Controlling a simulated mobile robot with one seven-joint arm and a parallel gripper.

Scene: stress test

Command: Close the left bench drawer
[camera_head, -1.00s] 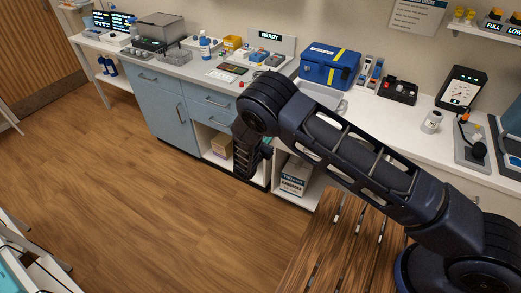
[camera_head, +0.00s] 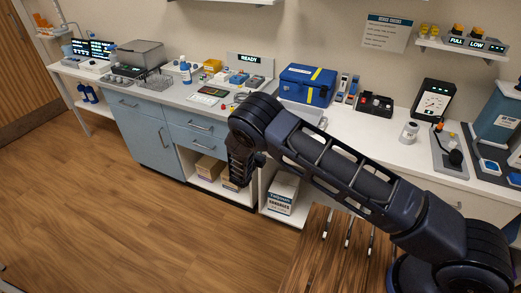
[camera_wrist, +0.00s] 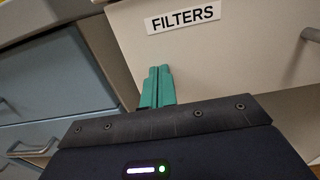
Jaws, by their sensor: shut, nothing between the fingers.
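A white drawer front labelled "FILTERS" (camera_wrist: 225,62) fills the upper right of the wrist view, with a grey bar handle (camera_wrist: 311,35) at its right edge. My gripper (camera_wrist: 158,75) is shut and empty. Its teal fingers lie side by side in front of the drawer's left part, just below the label. Whether they touch the front, and how far the drawer stands out, I cannot tell. In the head view my arm covers this drawer and my fingertips are hidden behind my wrist.
Blue drawers (camera_head: 196,142) with bar handles are left of my arm; they also show in the wrist view (camera_wrist: 45,85). Open shelves below hold boxes (camera_head: 283,192). A slatted wooden top (camera_head: 318,255) stands in front. A blue case (camera_head: 306,85) sits on the bench. The floor at left is clear.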

